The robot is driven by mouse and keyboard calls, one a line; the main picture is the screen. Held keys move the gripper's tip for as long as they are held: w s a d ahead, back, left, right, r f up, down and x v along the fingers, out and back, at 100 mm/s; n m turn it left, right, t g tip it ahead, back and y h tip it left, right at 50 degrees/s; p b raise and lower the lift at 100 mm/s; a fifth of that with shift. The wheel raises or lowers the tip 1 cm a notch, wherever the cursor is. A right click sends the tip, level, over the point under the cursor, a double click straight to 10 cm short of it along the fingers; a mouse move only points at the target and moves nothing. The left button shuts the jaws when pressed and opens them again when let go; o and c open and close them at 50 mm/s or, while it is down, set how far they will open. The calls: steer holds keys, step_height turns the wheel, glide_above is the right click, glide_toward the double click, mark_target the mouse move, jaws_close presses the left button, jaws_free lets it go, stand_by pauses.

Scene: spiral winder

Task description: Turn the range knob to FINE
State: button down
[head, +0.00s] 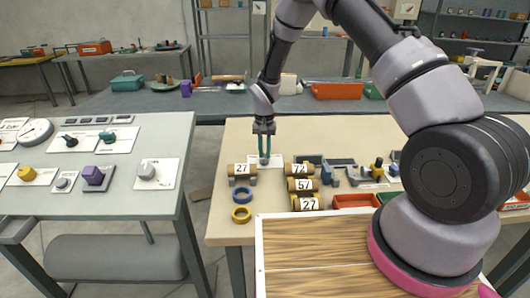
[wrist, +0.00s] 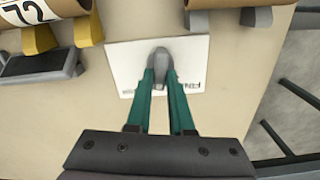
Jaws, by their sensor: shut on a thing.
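The range knob (wrist: 160,66) is a grey pointer knob on a white label plate (wrist: 119,60) lying on the table. In the wrist view my gripper (wrist: 161,84) has its two green fingers closed around the near part of the knob. Upside-down lettering, partly covered, shows along the plate's edge and seems to read FINE on the right side. In the head view my gripper (head: 265,158) reaches straight down to the plate, and the knob is small there between the fingertips. Which mark the pointer faces is not clear.
A wooden roll marked 27 (head: 241,170) on grey supports stands close left of the plate. Rolls marked 72 (head: 300,169) and 57 (head: 301,185) stand close right. A panel with other knobs (head: 93,178) is left.

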steer(key=n, duration=0.5)
steer(key=shift+a+n, duration=0.2)
steer(key=shift+n, duration=0.1)
steer(key=n, duration=0.5)
steer(key=shift+s+a+n, duration=0.1)
steer(key=shift+n, duration=0.2)
steer(key=c, duration=0.8)
jaws_free()
steer(key=shift+r, duration=0.1)
step_height(320, 180, up, 11)
steer(key=shift+f, duration=0.2)
steer(key=shift+r, duration=0.1)
